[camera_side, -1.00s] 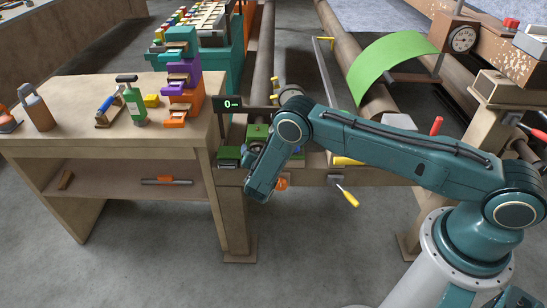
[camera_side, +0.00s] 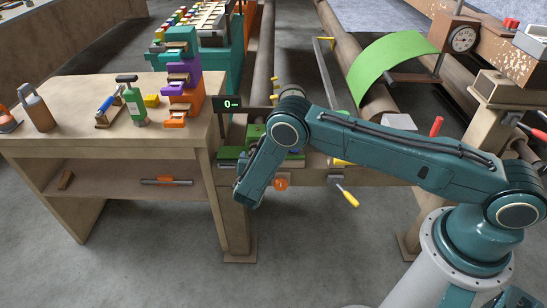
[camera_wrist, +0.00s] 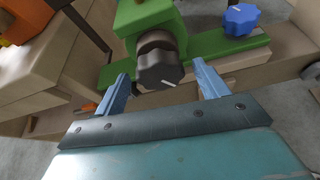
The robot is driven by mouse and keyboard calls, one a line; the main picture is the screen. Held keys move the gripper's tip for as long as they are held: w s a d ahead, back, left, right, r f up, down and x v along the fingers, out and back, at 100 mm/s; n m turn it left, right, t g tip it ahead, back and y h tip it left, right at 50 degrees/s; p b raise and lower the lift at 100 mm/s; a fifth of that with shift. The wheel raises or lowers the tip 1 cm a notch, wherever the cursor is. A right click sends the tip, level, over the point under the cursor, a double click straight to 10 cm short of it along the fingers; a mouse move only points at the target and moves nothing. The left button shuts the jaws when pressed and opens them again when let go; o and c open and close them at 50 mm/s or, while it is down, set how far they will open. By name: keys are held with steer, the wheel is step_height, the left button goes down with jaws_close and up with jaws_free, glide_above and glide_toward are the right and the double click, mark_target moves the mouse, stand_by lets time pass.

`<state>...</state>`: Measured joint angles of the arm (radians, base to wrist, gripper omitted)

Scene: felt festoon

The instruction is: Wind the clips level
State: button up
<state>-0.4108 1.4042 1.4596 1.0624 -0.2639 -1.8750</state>
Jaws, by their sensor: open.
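My gripper (camera_wrist: 160,76) is open in the wrist view, its two blue fingers apart. A dark ribbed knob (camera_wrist: 159,68) with a white mark sits between the fingertips, with a gap to each; I see no grip on it. The knob is on a green winder (camera_wrist: 200,44), which also shows in the side view (camera_side: 256,132), partly behind my arm. A blue knob (camera_wrist: 240,18) is on the green bar to the right. Coloured clips (camera_side: 182,80) in orange, purple and teal stand stacked on the bench. My fingers are hidden in the side view.
A small display (camera_side: 231,104) reads "0-" above the winder. The wooden bench (camera_side: 75,85) at left holds a green bottle (camera_side: 135,107) and a blue-handled tool (camera_side: 107,106). An orange knob (camera_side: 281,184) is beside my wrist. A yellow-handled screwdriver (camera_side: 348,197) is near the frame.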

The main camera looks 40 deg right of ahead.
steer(key=r+v, duration=0.1)
steer(key=v, duration=1)
step_height(320, 180, up, 13)
steer(key=m, duration=0.1)
steer(key=shift+d+y, duration=0.3)
steer(key=shift+d, duration=0.2)
steer(key=shift+f, duration=0.15)
step_height(320, 180, down, 13)
steer(key=a+n+g+h, duration=0.1)
steer(key=a+n, duration=0.1)
steer(key=shift+w+a+n, duration=0.15)
steer(key=shift+n, duration=0.25)
steer(key=x, duration=1.3)
steer(key=shift+w+d, duration=0.25)
steer(key=shift+d, duration=0.15)
steer(key=shift+c, duration=0.2)
